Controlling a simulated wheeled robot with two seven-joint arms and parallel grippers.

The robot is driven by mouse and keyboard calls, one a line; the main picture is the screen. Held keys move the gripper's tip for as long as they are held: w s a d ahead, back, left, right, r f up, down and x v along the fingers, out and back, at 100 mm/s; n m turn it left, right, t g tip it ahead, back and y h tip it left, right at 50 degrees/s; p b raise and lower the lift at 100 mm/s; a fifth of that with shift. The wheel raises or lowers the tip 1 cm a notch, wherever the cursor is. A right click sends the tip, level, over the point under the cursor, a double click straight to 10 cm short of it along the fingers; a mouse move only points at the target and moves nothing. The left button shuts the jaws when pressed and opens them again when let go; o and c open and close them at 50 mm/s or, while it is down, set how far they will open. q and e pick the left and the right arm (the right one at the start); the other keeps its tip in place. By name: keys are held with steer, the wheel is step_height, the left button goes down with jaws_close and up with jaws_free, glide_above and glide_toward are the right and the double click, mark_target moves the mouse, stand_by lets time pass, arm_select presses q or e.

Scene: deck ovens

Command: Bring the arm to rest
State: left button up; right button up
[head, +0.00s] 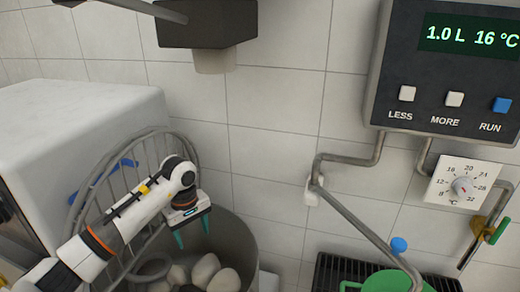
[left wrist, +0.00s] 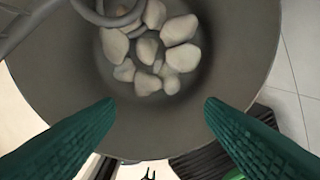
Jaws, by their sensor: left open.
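My left arm comes in from the lower left in the head view. My left gripper (head: 192,233) is open, its two green fingers pointing down over a large grey bowl (head: 240,252). In the left wrist view the gripper (left wrist: 160,106) has its fingers wide apart with nothing between them. The bowl (left wrist: 245,50) lies below them, with several pale rounded lumps (left wrist: 180,30) in its bottom. The lumps also show in the head view (head: 206,270). My right gripper is not in view.
A wire guard (head: 90,200) stands at the bowl's left, beside a white housing (head: 80,115). A dark mixer head (head: 207,25) hangs above. At right are a control box (head: 450,95), a dial (head: 462,185), pipes (head: 360,222) and a green pot (head: 385,282) on a black grate.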

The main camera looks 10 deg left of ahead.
arm_select(q)
steer(key=s+d+f+n+t+h, duration=0.15)
steer(key=d+h, duration=0.35)
steer(key=d, duration=0.6)
steer(key=s+d+r+n+t+h, duration=0.3)
steer(key=d+r+n+t+h, duration=0.2)
steer(key=d+r+n+h, duration=0.65)
steer(key=a+r+n+t+y, duration=0.1)
steer(key=a+n+t+y, duration=0.5)
steer(key=n, duration=0.6)
steer(key=a+r+n+t+y, duration=0.1)
steer(key=a+n+t+y, duration=0.2)
steer(key=n+t, duration=0.65)
steer(key=s+a+f+n+g+y, duration=0.5)
steer(key=a+f+n+g+y, duration=0.3)
steer(key=f+n, duration=0.65)
steer(key=s+f+n+g, duration=0.4)
steer(key=s+n+g, duration=0.1)
steer(key=s, duration=0.5)
steer(key=s+f+n+g, duration=0.5)
steer(key=s+n, duration=0.1)
steer(key=s, duration=0.5)
step_height(320, 180, down, 27)
steer(key=s+g, duration=0.2)
steer(key=s+a+f+g, duration=0.1)
steer(key=s+a+f, duration=0.1)
steer(key=s+f, duration=1.2)
steer(key=shift+s+a+f+m, duration=0.3)
steer(key=shift+s+f, duration=0.1)
steer(key=shift+s, duration=0.35)
